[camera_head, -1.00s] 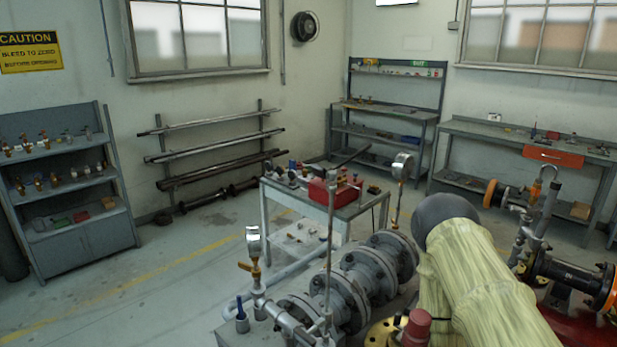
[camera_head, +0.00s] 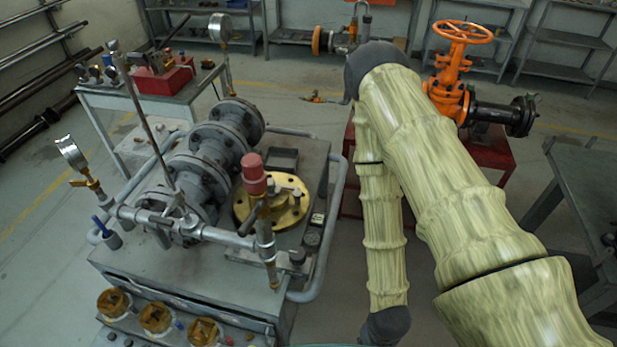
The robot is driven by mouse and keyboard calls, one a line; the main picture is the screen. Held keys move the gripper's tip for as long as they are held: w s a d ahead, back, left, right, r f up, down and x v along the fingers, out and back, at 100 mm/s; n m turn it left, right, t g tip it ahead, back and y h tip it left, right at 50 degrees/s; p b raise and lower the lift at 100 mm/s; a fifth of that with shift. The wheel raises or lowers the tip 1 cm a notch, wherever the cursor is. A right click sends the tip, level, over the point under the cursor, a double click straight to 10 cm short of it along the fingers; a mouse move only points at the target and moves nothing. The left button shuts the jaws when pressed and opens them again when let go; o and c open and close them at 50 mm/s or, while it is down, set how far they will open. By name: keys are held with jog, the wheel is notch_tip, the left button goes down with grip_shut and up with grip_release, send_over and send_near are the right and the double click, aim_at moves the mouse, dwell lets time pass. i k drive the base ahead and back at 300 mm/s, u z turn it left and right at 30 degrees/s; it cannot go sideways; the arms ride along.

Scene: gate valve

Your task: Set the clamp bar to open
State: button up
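A grey test bench cart (camera_head: 130,262) stands at left centre with a grey flanged valve body (camera_head: 205,160) on top. A silver horizontal bar (camera_head: 195,230) crosses in front of the valve body, from a gauge fitting at left to an upright with a red cap (camera_head: 253,172) at right. A short dark lever (camera_head: 250,219) sits by that upright. I cannot tell for certain which part is the clamp bar or how it is set. My arm, in a pale green sleeve, comes down right of the cart; its gripper is not in view.
A brass flange (camera_head: 290,212) lies on the cart top, and a tubular rail (camera_head: 337,205) runs along its right side. An orange handwheel valve (camera_head: 455,85) stands on a red stand behind my arm. A dark table (camera_head: 590,185) is at right. Some floor is clear beyond the cart.

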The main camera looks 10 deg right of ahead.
aim_at(296, 193)
jog(key=z, duration=1.8)
jog(key=k, duration=0.75)
jog(key=u, duration=1.4)
jog(key=i, duration=0.5)
jog(key=u, duration=0.05)
